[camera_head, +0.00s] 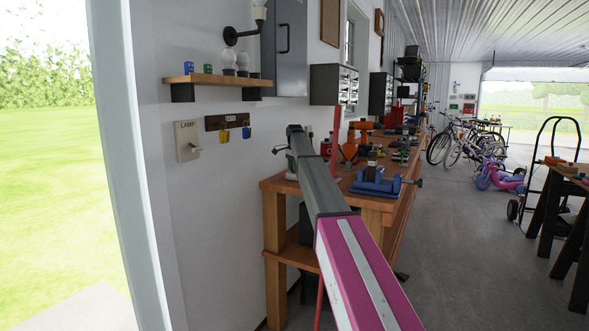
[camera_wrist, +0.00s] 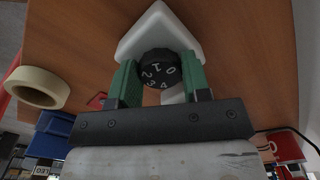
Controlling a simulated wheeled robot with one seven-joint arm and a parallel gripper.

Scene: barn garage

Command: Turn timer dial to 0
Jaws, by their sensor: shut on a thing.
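The timer dial (camera_wrist: 158,66) is a small black knob with white numbers 0 to 4 around its face. It sits on a white, house-shaped timer body (camera_wrist: 152,28) whose peak points to the top of the wrist view. The 0 is on the dial's right side and the 3 and 4 are at its lower edge. My gripper (camera_wrist: 159,76) has green fingers, one on each side of the dial, shut on it. In the head view my arm reaches to the near left end of the workbench and mostly hides the gripper and timer.
The wooden workbench (camera_head: 271,187) runs along the wall. A blue vise (camera_head: 375,185) stands on it, right of my arm. A tape roll (camera_wrist: 36,87) lies left of the timer. A lamp switch (camera_head: 187,141) and a shelf (camera_head: 217,80) are on the wall. Floor to the right is open.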

